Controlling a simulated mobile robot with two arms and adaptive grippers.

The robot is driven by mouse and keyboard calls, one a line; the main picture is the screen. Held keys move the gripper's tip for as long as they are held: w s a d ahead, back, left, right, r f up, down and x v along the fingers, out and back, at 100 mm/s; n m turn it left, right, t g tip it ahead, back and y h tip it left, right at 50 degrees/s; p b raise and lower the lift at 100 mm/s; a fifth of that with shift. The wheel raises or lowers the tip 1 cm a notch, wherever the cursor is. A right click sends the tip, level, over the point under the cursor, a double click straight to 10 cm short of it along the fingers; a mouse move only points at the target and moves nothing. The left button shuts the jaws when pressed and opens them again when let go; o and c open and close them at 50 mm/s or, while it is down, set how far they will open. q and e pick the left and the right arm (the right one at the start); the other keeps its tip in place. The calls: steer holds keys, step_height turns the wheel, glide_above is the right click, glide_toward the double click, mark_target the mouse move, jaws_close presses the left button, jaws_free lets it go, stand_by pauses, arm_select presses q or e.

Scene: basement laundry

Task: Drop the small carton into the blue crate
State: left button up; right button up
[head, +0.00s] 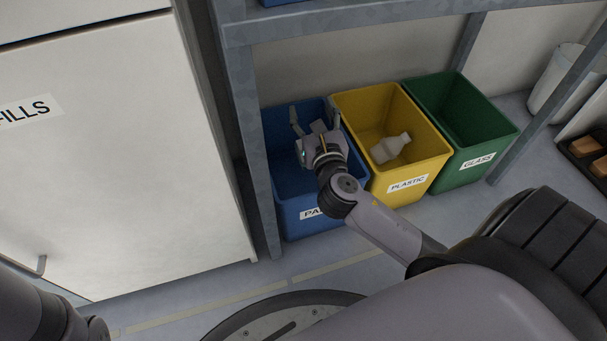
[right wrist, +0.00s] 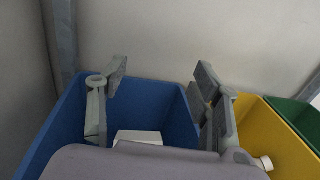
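The blue crate (head: 288,184) stands on the floor under a metal shelf, at the left of a row of three. It also fills the left and middle of the right wrist view (right wrist: 62,122). My right gripper (head: 314,108) is over the crate with its two fingers spread wide and nothing between them. A small pale carton (right wrist: 138,137) shows inside the crate, below the open fingers and partly hidden by the gripper body. In the head view the carton (head: 318,126) is a small light patch behind the gripper. I cannot tell whether it rests on the crate's bottom. My left gripper is not in view.
A yellow crate (head: 435,150) holding a white bottle (head: 390,147) and a green crate (head: 505,135) stand to the right. The shelf frame's post (head: 257,150) and upper edge (head: 350,20) surround the crates. A white cabinet (head: 120,150) is at the left.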

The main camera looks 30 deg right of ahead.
steer(key=shift+o, duration=1.4)
steer(key=shift+s, duration=0.1)
steer(key=v, duration=1.2)
